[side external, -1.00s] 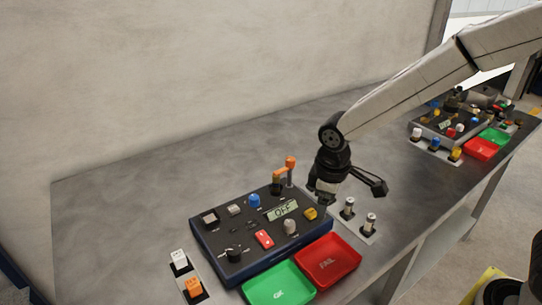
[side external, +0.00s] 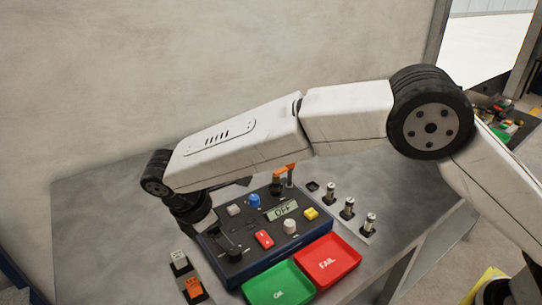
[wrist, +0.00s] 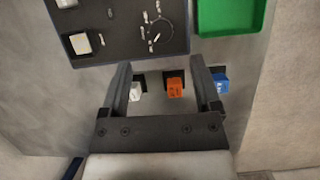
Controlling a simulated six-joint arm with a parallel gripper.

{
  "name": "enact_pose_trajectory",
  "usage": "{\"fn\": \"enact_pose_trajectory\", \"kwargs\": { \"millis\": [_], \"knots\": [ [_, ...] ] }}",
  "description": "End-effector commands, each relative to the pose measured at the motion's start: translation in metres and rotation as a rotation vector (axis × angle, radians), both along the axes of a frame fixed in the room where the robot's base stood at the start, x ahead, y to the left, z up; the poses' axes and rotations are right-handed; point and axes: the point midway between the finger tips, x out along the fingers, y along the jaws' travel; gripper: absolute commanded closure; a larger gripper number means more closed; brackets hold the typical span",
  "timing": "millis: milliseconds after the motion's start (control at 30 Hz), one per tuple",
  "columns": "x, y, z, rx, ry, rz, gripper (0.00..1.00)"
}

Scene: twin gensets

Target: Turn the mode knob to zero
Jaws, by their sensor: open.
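The genset panel (side external: 262,262) is a dark blue box with an OFF display (side external: 282,210). A dark knob (side external: 235,254) is at its front left in the side view. In the wrist view a small knob within a thin ring of markings (wrist: 155,36) lies beyond my fingertips; I take it for the mode knob, though its pointer is too small to read. My gripper (wrist: 160,72) is open with nothing held between its fingers. In the side view my gripper (side external: 213,232) is over the panel's left end and partly hides it.
White (side external: 178,257) and orange (side external: 193,287) blocks stand left of the panel; a blue block (wrist: 220,83) shows in the wrist view. Green (side external: 278,284) and red (side external: 328,262) trays lie in front. An orange-handled lever (side external: 284,172) stands at the back; metal cylinders (side external: 348,208) stand right.

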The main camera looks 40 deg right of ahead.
Motion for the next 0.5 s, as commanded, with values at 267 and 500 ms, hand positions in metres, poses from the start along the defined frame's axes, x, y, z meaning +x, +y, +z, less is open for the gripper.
{"fn": "enact_pose_trajectory", "kwargs": {
  "millis": [267,500],
  "knots": [
    [-0.001,0.005,-0.001,-0.01,0.006,0.019,0.19],
    [-0.001,0.001,-0.011,-0.01,0.006,0.018,0.19]
  ]
}}
